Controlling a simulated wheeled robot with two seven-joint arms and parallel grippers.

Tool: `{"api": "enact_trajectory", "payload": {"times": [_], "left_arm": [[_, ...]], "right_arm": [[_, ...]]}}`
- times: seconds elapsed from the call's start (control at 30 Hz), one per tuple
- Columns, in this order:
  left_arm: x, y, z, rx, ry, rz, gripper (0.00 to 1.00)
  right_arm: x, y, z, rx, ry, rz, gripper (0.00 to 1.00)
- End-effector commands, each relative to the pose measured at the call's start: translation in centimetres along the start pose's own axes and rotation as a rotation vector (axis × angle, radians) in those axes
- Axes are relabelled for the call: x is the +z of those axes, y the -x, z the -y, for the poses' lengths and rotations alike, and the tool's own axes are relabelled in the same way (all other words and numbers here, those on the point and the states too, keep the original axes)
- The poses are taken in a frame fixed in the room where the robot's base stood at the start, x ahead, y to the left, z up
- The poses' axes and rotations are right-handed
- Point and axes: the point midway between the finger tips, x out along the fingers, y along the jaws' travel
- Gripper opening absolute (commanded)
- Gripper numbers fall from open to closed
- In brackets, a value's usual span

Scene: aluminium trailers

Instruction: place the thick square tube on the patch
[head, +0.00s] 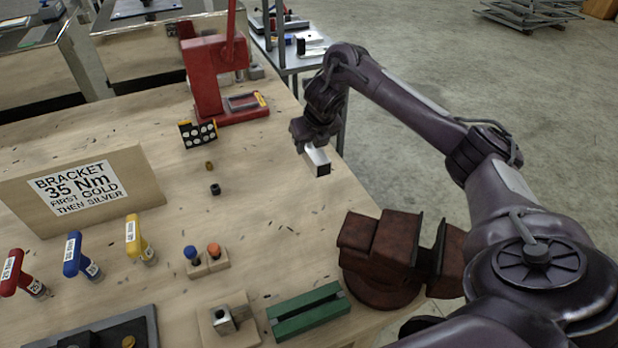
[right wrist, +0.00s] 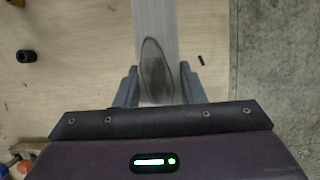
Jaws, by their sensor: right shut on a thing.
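My right gripper (head: 310,143) is shut on a silver square tube (head: 319,164), holding it over the right edge of the workbench. The tube's dark open end faces the viewer in the head view. In the right wrist view the tube (right wrist: 155,25) runs up between the two fingers of the gripper (right wrist: 158,88), with a dark oval mark on its upper face. I cannot make out which surface is the patch. My left gripper is not in view.
A red press (head: 205,85) stands at the back of the workbench. A rusty brown vise (head: 385,250) and a green slotted block (head: 307,312) are at the front right. A sign board (head: 85,188) and colored-handled tools (head: 72,256) stand left. The middle bench is mostly clear.

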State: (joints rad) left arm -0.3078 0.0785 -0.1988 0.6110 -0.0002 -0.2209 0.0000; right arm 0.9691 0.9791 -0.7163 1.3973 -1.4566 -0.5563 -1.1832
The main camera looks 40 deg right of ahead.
Motion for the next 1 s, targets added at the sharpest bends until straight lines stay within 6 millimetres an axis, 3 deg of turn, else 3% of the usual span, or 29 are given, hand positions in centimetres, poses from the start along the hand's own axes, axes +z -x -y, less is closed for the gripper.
{"api": "enact_trajectory", "payload": {"times": [0.1, 0.23, 0.53, 0.83, 0.87, 1.0], "left_arm": [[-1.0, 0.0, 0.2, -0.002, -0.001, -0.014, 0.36], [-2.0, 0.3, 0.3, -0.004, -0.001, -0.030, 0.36], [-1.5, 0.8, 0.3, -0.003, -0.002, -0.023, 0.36], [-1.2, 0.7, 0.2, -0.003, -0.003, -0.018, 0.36], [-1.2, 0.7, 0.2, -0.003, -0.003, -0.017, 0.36], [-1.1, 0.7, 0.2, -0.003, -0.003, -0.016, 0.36]], "right_arm": [[-1.0, -2.2, 0.1, -0.002, -0.001, -0.003, 0.10], [-1.3, -3.2, 0.0, -0.001, 0.000, 0.000, 0.10], [-2.8, -6.7, 0.0, -0.001, -0.001, -0.002, 0.10], [-3.1, -7.4, 0.0, -0.001, 0.001, 0.001, 0.10], [-3.1, -7.4, 0.0, -0.001, 0.001, 0.000, 0.40], [-3.1, -7.4, 0.0, -0.001, 0.000, 0.000, 0.58]]}}
